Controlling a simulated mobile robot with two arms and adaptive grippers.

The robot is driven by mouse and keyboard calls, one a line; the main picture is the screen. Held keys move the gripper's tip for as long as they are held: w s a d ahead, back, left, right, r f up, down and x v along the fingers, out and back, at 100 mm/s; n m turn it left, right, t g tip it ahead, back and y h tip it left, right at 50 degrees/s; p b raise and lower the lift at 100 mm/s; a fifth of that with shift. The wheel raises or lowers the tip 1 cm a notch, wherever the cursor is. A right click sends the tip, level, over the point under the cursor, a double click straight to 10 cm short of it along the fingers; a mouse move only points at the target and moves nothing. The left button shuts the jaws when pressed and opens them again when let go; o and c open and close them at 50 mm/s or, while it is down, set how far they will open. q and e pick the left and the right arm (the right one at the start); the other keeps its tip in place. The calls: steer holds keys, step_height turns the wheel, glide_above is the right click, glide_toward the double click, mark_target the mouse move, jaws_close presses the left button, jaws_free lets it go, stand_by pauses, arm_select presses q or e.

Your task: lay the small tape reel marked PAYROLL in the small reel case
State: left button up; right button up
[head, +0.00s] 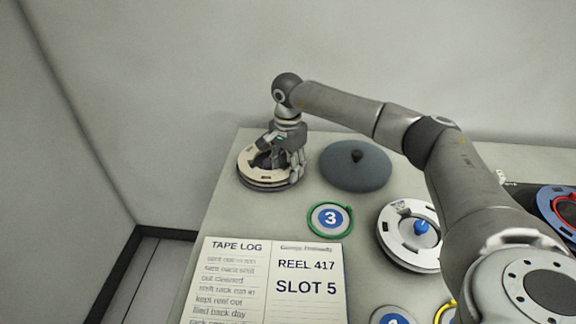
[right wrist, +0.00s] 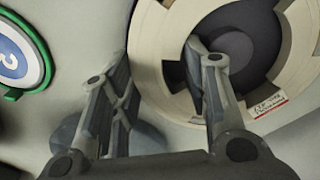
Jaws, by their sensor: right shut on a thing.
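A cream tape reel (head: 251,163) with a dark hub is at the table's back left corner. My right gripper (head: 285,163) reaches down over its right side and is shut on it. In the right wrist view the gripper (right wrist: 160,65) has one finger over the reel's opening by the hub and the other outside its rim. The reel (right wrist: 284,40) there carries a small label (right wrist: 267,103) with red print, too blurred to read. A dark round edge (head: 262,187) shows under the reel; I cannot tell whether it is the small reel case. My left gripper is not in view.
A grey round lid (head: 356,170) with a knob lies right of the reel. A green-ringed disc marked 3 (head: 330,218), a white reel (head: 397,222) with a blue knob and a tape log (head: 268,283) lie nearer. A blue-rimmed reel (head: 556,199) is at far right.

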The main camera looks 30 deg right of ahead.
steer(key=shift+f, duration=0.3)
stand_by(0.5)
steer(key=o, duration=1.3)
steer(key=shift+o, duration=0.2)
steer(key=c, duration=0.4)
steer(key=shift+o, duration=0.2)
steer(key=shift+r, duration=0.1)
steer(key=shift+r+p, duration=2.95)
steer(key=shift+r, duration=1.55)
steer(key=shift+f, duration=0.1)
